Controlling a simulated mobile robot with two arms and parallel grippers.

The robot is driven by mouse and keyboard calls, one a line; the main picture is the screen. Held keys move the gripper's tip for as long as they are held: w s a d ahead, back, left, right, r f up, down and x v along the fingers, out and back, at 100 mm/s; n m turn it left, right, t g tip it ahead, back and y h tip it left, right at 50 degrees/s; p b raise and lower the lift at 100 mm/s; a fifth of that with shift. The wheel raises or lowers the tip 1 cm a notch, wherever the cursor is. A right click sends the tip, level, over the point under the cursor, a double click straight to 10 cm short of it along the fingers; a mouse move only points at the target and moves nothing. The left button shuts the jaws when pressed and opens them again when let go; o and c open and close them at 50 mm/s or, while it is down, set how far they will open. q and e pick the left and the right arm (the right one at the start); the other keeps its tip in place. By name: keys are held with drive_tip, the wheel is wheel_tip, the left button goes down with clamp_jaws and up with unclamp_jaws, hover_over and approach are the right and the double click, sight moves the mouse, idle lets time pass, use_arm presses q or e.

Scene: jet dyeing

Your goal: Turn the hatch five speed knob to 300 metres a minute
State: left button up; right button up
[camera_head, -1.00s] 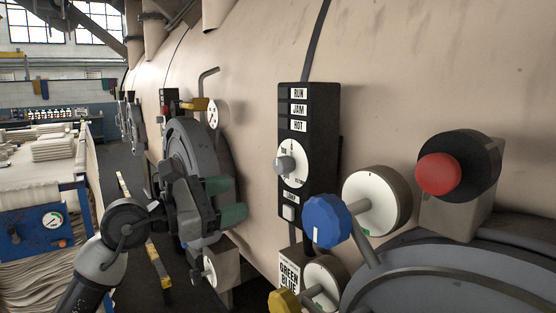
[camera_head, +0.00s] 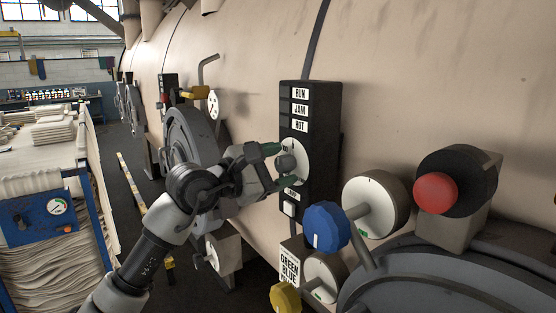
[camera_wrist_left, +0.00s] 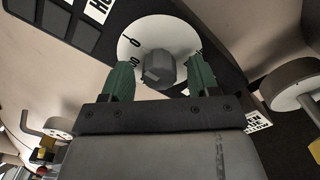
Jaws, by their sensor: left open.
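The speed knob is a small grey knob (camera_head: 286,163) on a white round dial (camera_head: 300,158), set in a black panel (camera_head: 318,140) with RUN, JAM and HOT labels. In the left wrist view the grey knob (camera_wrist_left: 159,68) sits on the white dial (camera_wrist_left: 183,35), whose marks are partly hidden. My left gripper (camera_head: 273,165) is open at the dial, its green fingers to either side of the knob. In the wrist view its fingertips (camera_wrist_left: 160,78) flank the knob with gaps showing on both sides. The dial's setting cannot be read. My right gripper is not in view.
A blue knob (camera_head: 326,226), a yellow knob (camera_head: 285,297) and a red button (camera_head: 435,193) stick out right of and below the panel. A grey round hatch (camera_head: 188,140) lies behind my left arm. A cart with folded cloth (camera_head: 42,133) stands at the left.

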use_arm(q)
drive_tip(key=c, duration=0.9)
